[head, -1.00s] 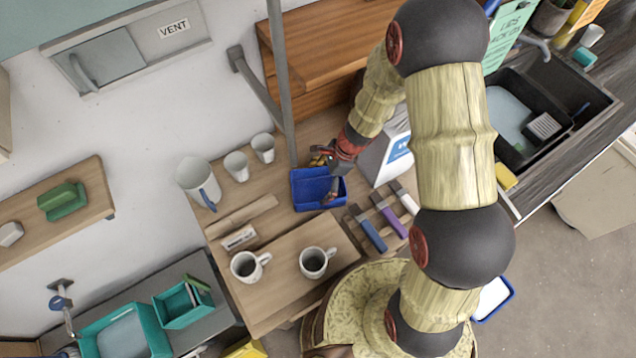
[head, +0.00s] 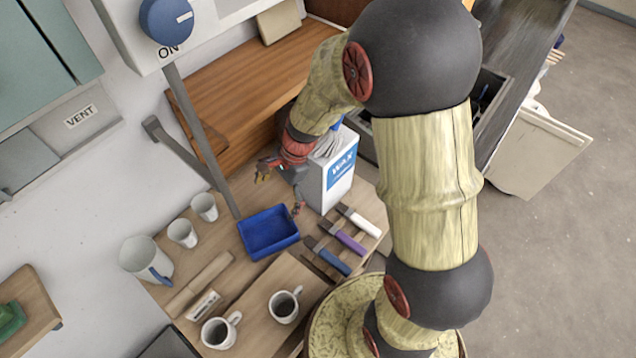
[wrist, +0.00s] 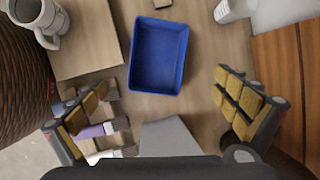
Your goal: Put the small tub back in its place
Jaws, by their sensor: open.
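The small tub is a blue open-topped rectangular tub (head: 268,232). It stands upright on the wooden worktop and looks empty. In the wrist view the tub (wrist: 158,55) lies ahead of my fingers, with clear space between it and both of them. My gripper (head: 280,190) is open and empty, above the worktop by the tub's back edge. In the wrist view its two yellow-padded fingers (wrist: 152,103) are spread wide, with nothing between the pads.
A white wax box (head: 328,178) stands close to my gripper on the right. Brushes with blue, purple and white handles (head: 345,240) lie right of the tub. Mugs (head: 285,304), cups (head: 182,233) and a pitcher (head: 147,260) stand left and in front. A grey post (head: 200,140) rises behind.

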